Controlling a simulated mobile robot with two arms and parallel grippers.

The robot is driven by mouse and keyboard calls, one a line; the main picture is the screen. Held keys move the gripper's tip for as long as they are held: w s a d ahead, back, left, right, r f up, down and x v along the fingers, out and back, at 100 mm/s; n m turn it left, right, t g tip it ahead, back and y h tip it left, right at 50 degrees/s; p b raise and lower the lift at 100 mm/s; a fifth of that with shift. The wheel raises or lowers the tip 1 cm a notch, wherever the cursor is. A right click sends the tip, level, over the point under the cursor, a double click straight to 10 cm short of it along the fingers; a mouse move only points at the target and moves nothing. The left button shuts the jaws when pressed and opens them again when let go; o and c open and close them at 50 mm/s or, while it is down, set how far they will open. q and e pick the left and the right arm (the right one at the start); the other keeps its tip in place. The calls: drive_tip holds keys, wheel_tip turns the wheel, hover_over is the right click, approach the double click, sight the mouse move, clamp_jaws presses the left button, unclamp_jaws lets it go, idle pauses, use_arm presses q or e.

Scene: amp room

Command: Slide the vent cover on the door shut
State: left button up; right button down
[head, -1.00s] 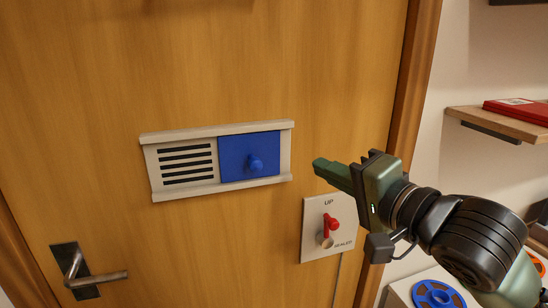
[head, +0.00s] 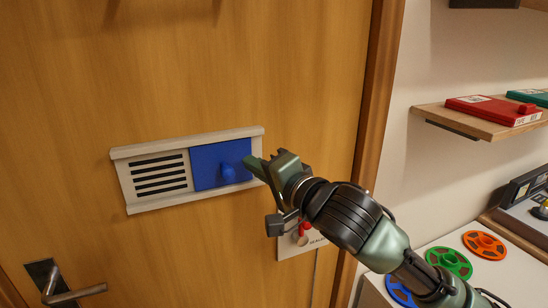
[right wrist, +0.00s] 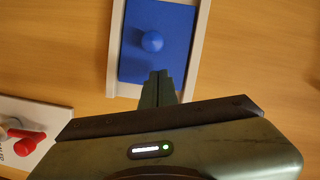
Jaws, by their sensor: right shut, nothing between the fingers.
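The blue vent cover (head: 209,163) sits at the right end of a pale frame (head: 131,208) on the wooden door. The black vent slots (head: 159,174) to its left are uncovered. A round blue knob (head: 229,172) sticks out of the cover; it also shows in the right wrist view (right wrist: 152,41). My right gripper (head: 250,162) is shut and empty, its fingertips close to the right of the knob in the head view. In the right wrist view its fingertips (right wrist: 158,76) are just below the knob, with a visible gap. My left gripper is not in view.
A switch plate with a red lever (head: 304,229) is on the door below my right gripper, partly hidden by it. A door handle (head: 75,293) is at lower left. A shelf (head: 470,121) and a white surface with colored reels (head: 449,263) stand at right.

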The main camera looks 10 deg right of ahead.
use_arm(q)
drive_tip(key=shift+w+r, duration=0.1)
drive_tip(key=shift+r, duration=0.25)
use_arm(e)
drive_tip(key=shift+s+a+f, duration=0.15)
drive_tip(key=shift+s+a, duration=0.05)
drive_tip(key=shift+a, duration=0.2)
drive_tip(key=shift+s+a+f, duration=0.1)
drive_tip(key=shift+s+a, duration=0.05)
drive_tip(key=shift+a, duration=0.25)
